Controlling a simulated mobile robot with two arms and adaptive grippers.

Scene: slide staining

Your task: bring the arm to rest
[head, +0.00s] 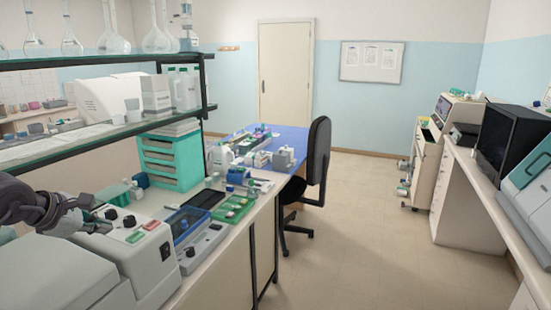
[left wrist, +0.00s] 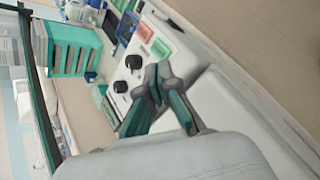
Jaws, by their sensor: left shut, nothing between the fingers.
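My left gripper (head: 82,212) comes in from the left edge of the head view, over the white bench device (head: 125,250) with black knobs. In the left wrist view the left gripper (left wrist: 157,92) has its dark fingers with green pads drawn together at the tips, shut and with nothing held. The device's knobs and its red and green panels show just beyond the fingertips in the left wrist view. I cannot tell whether the fingers touch the device. My right gripper is in neither view.
A teal drawer unit (head: 172,163) stands behind the device under a glass-laden shelf (head: 90,57). A tray with a dark screen (head: 203,199) and a green tray (head: 236,209) lie to the right. A black chair (head: 318,150) stands by the blue-topped table (head: 240,147). The floor right of it is clear.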

